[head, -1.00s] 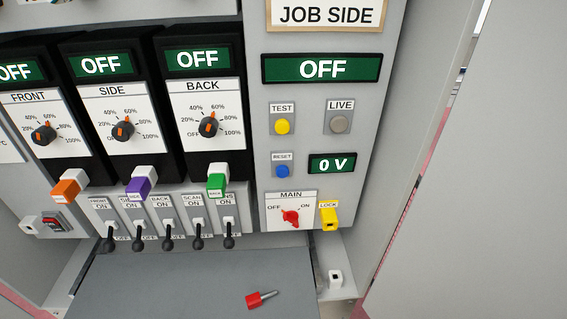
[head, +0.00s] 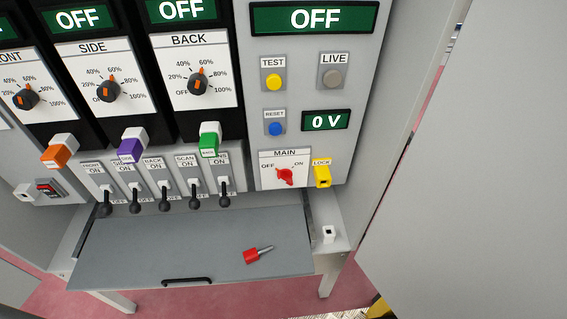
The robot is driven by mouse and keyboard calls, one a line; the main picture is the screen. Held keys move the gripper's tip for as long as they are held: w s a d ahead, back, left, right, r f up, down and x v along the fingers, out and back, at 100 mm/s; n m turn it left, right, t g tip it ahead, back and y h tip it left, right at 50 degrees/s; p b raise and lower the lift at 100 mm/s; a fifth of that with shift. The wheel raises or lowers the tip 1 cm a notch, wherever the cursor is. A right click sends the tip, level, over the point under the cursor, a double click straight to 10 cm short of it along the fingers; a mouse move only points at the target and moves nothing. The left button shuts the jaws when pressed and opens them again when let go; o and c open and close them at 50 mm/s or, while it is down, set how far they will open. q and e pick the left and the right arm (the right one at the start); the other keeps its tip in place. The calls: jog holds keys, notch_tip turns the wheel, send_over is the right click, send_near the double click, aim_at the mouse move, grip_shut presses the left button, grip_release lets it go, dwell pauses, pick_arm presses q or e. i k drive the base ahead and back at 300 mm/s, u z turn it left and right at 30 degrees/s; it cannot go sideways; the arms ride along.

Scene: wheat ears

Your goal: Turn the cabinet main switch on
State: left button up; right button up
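The red main switch (head: 285,176) is a rotary knob on a white plate labelled MAIN, low on the right panel of the cabinet. OFF is printed at its upper left and ON at its upper right. The knob's pointer appears tilted to the upper left, toward OFF. The large green display (head: 314,18) above reads OFF, and the small display (head: 326,121) reads 0 V. A yellow lock piece (head: 322,176) sits just right of the switch under a LOCK label. Neither of my grippers shows in the head view.
A grey shelf (head: 190,255) with a black handle juts out below the panel, and a red-handled key-like piece (head: 257,254) lies on it. Several black levers (head: 165,205) line the cabinet's lower edge. A grey door or wall (head: 470,180) stands at the right.

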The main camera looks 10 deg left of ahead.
aim_at(285, 175)
jog(key=u, duration=1)
jog(key=k, duration=0.95)
jog(key=z, duration=1.75)
